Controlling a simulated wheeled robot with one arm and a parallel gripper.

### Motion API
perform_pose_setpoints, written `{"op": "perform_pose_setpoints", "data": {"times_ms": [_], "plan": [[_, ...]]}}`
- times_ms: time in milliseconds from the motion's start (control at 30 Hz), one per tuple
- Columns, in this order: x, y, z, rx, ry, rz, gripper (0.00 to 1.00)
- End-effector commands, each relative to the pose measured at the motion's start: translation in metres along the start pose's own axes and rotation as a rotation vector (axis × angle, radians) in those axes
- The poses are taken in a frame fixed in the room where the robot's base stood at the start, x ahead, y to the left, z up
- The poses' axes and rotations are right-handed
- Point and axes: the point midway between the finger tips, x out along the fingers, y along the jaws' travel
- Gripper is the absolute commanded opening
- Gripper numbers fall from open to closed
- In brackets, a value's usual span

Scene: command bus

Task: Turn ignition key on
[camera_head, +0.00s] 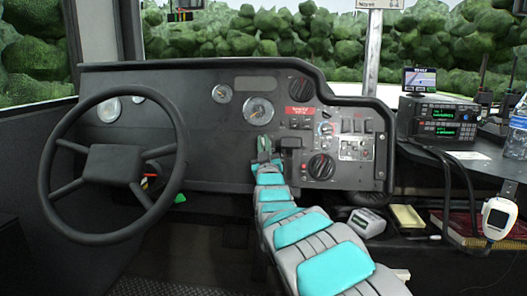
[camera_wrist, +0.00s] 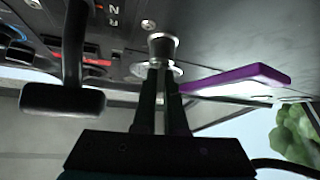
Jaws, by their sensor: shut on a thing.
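My gripper (camera_head: 264,150) reaches up to the dashboard (camera_head: 200,125), just below the round gauges. In the wrist view, my gripper (camera_wrist: 161,78) has its two dark fingers close together at a round metal ignition switch (camera_wrist: 163,44) on the panel. The fingers are shut on what appears to be the ignition key, which they mostly hide. I cannot tell the key's turn angle. In the head view my arm and gripper cover the switch.
The steering wheel (camera_head: 112,165) is left of my arm. A round black knob (camera_head: 321,166) is to the right.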

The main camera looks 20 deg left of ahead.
Motion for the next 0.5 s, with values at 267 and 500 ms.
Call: {"op": "perform_pose_setpoints", "data": {"times_ms": [267, 500], "plan": [[0.0008, -0.004, -0.001, 0.184, -0.005, 0.187, 0.0], [0.0018, -0.0032, -0.0034, 0.34, -0.004, 0.352, 0.0]]}}
